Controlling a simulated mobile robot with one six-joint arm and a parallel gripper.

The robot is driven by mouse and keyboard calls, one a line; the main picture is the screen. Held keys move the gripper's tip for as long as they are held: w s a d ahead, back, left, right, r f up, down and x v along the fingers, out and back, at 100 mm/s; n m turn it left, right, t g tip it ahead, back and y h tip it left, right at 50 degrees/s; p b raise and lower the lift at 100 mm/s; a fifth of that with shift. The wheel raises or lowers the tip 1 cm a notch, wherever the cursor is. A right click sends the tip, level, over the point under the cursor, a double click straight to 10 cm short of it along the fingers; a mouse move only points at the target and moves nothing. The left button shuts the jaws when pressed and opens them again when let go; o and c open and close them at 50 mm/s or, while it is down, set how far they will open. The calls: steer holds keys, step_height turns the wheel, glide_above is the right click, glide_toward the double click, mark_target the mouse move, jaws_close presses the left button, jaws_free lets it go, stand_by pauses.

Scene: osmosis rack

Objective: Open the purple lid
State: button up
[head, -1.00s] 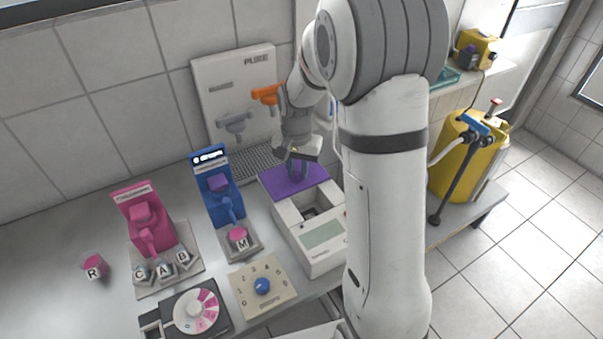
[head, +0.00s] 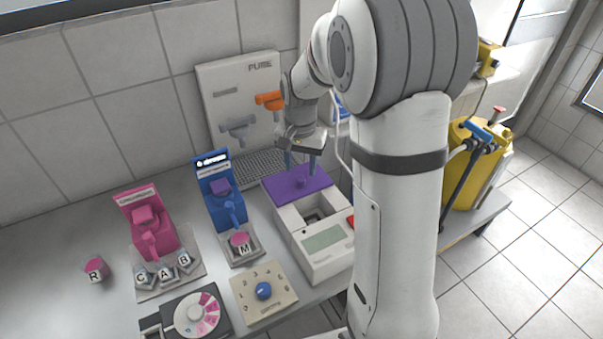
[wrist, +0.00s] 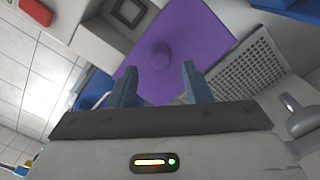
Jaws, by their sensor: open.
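The purple lid (head: 291,186) lies flat on the rear part of a white machine (head: 319,258), and a small round purple knob (head: 302,183) stands up from it. In the wrist view the lid (wrist: 190,38) fills the upper middle, with its knob (wrist: 160,55) just beyond my fingertips and between their lines. My gripper (head: 301,168) is above the lid, pointing down, with its blue fingers spread. In the wrist view my gripper (wrist: 160,80) is open with nothing between the fingers. The exact height of the fingertips over the lid is hard to tell.
A blue dispenser (head: 220,195) stands left of the machine, with a pink one (head: 147,222) farther left. A grey grille (head: 262,165) and a white panel with an orange tap (head: 270,100) are behind. A dial box (head: 264,292) sits in front.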

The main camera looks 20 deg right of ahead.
mark_target(300, 178)
step_height(300, 178, up, 3)
steer(key=shift+w+r, duration=0.1)
steer(key=shift+r, duration=0.35)
steer(key=shift+s+r, duration=0.1)
steer(key=shift+s, duration=0.1)
steer(key=s+r+n+t, duration=0.3)
steer(key=s+n, duration=0.3)
steer(key=s, duration=1.5)
steer(key=shift+s+a+r, duration=0.15)
steer(key=shift+s+r, duration=0.25)
steer(key=shift+r, duration=0.3)
